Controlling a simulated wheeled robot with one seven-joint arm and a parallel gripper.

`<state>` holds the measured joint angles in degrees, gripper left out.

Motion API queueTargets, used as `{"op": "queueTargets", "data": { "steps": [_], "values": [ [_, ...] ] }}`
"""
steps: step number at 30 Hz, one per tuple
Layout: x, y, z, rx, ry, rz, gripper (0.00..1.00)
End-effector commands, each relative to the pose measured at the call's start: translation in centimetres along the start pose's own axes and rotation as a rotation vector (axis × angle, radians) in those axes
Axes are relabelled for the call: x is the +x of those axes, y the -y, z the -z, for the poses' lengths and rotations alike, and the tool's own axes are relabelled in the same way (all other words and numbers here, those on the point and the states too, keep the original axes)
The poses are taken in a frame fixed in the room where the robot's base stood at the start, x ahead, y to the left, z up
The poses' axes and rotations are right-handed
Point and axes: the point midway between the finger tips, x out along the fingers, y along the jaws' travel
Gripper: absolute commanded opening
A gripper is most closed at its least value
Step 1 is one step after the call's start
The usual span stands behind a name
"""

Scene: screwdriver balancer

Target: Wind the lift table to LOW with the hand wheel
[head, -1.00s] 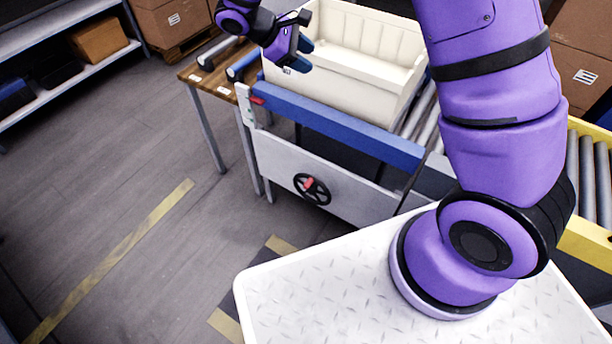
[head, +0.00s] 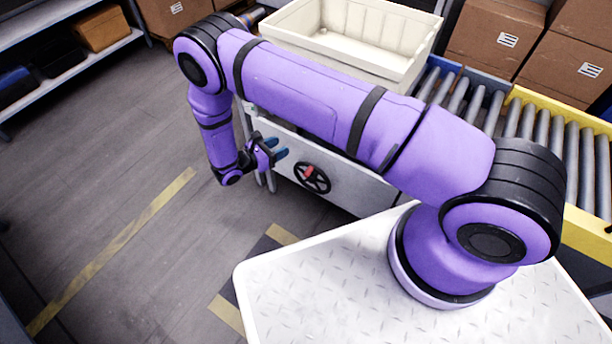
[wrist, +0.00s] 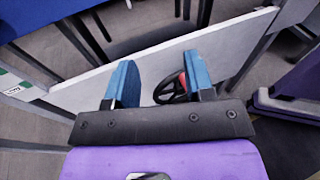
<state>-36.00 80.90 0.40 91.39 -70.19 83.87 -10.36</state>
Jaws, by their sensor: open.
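The black hand wheel (head: 312,178) with a red grip sits on the front of the white side panel of the lift table (head: 350,190). In the wrist view the hand wheel (wrist: 172,88) shows partly behind the right finger. My gripper (head: 279,148) is open, with blue fingertips, just left of and slightly above the wheel in the head view, apart from it. In the wrist view my gripper (wrist: 160,82) has a wide gap between its fingers, with the white panel beyond. A cream tote (head: 350,35) stands on top of the table. My arm hides much of the blue table edge.
A roller conveyor with a yellow side (head: 575,235) runs to the right. Cardboard boxes (head: 495,40) stand at the back. A shelf (head: 75,75) is at the far left. The floor left of my gripper is clear, with a yellow line (head: 110,250).

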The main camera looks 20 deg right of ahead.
Motion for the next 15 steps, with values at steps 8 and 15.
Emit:
{"op": "queueTargets", "data": {
  "steps": [8, 15],
  "values": [
    [0.3, 3.4, 10.6, -0.171, 0.127, -0.166, 0.49],
    [0.9, 6.1, 16.4, -0.261, 0.199, -0.27, 0.49]
  ]
}}
